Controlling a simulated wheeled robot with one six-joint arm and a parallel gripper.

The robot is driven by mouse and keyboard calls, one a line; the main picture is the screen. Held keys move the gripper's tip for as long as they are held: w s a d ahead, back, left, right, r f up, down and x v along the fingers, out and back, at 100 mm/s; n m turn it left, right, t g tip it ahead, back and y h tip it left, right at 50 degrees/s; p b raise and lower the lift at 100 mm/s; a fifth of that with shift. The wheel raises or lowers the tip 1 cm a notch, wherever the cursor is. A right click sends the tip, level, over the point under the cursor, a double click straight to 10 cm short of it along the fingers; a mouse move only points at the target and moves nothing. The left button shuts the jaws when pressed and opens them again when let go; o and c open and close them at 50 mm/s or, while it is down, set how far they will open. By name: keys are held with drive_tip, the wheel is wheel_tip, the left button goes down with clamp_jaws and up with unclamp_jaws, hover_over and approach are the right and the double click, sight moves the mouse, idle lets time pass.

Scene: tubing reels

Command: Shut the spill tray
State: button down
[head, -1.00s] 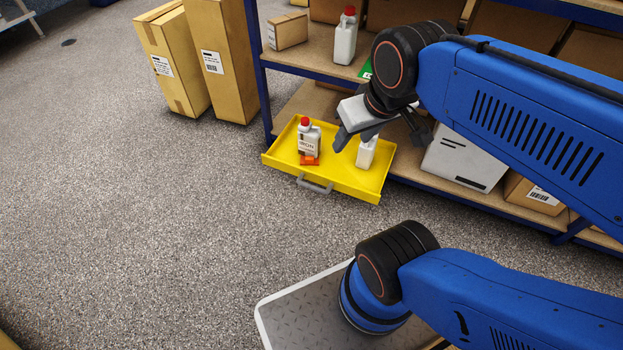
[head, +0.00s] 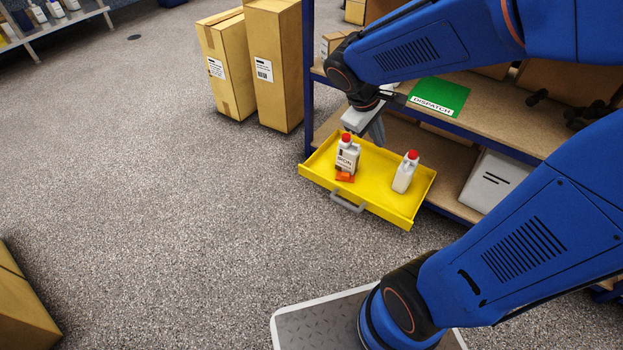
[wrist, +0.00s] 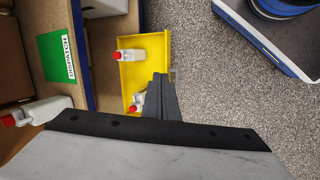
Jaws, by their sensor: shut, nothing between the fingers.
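The yellow spill tray (head: 388,207) is pulled out from the lower shelf of the rack and sticks out over the floor. Its grey handle (head: 347,202) is on the front face. Inside stand a white bottle with a red cap and an "IRON" label (head: 347,157), an orange item (head: 345,178) at its foot, and a second white bottle (head: 404,174). My gripper (head: 376,133) is shut and empty, above the tray's back part. In the wrist view the tray (wrist: 153,45) lies beyond my shut fingers (wrist: 161,84), which partly hide the labelled bottle.
A green "DISPATCH" mat (head: 440,95) lies on the shelf above the tray. A white box (head: 492,182) stands on the lower shelf to the right. Tall cardboard boxes (head: 273,68) stand left of the rack. The floor before the tray is clear.

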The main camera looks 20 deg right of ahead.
drive_tip(key=w+a+f+n+t+h, duration=0.1)
drive_tip(key=w+a+f+n+h, duration=0.3)
drive_tip(key=w+f, duration=0.5)
drive_tip(key=w+a+f+n+t+h, duration=0.1)
drive_tip(key=w+a+f+n, duration=0.2)
drive_tip(key=w+f+n, duration=0.5)
drive_tip(key=w+a+f+n+t, duration=0.1)
drive_tip(key=w+a+f+n, duration=0.15)
drive_tip(key=f, duration=0.55)
drive_tip(key=w+a+f+n+t, duration=0.15)
drive_tip(key=w+a+f, duration=0.25)
drive_tip(key=f, duration=0.4)
drive_tip(key=n+t, duration=0.2)
drive_tip(key=n, duration=0.2)
approach(316, 176)
drive_tip(key=shift+y, duration=0.4)
drive_tip(key=shift+d+r+x, duration=0.1)
drive_tip(key=shift+x, duration=1.4)
drive_tip(key=shift+d+r+x, duration=0.1)
drive_tip(key=shift+r+x, duration=0.05)
drive_tip(key=shift+x, duration=1.3)
drive_tip(key=shift+w+d, duration=0.1)
